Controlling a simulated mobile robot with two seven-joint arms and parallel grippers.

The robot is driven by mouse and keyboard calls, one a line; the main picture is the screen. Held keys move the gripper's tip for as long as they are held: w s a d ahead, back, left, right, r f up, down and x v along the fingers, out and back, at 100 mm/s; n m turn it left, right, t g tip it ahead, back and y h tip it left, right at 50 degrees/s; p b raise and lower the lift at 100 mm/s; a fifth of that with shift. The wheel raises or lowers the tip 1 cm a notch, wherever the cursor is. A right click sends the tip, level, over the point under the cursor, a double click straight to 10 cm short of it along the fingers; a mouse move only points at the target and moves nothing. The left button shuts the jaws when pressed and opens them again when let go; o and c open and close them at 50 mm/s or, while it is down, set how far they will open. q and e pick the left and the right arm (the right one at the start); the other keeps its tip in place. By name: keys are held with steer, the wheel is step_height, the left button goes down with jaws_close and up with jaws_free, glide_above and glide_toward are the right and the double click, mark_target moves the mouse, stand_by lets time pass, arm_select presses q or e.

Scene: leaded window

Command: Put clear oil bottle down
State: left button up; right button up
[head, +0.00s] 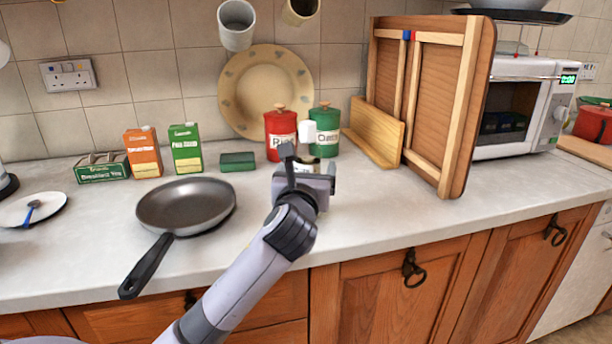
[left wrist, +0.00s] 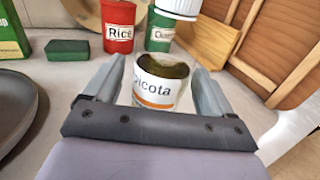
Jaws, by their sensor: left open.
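The clear oil bottle (head: 308,132) stands upright at the back of the counter, in front of the red and green canisters. Its white cap shows above my left gripper (head: 308,168). In the left wrist view the bottle (left wrist: 155,90) has a white printed label and a dark yellow-green content; the canisters seem to show through its clear upper part. My left gripper is open, one finger on each side of the bottle, with a gap visible on both sides. The bottle's base is hidden behind the gripper. My right gripper is not in view.
A red canister (head: 281,138) and a green canister (head: 325,120) stand just behind. A wooden panel (head: 440,100) and microwave (head: 525,105) are to the right. A frying pan (head: 186,205) lies left. The counter (head: 400,225) is clear at front right.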

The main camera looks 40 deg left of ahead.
arm_select(q)
steer(key=v, duration=1.2)
steer(key=shift+p, duration=0.3)
steer(key=shift+r, duration=0.1)
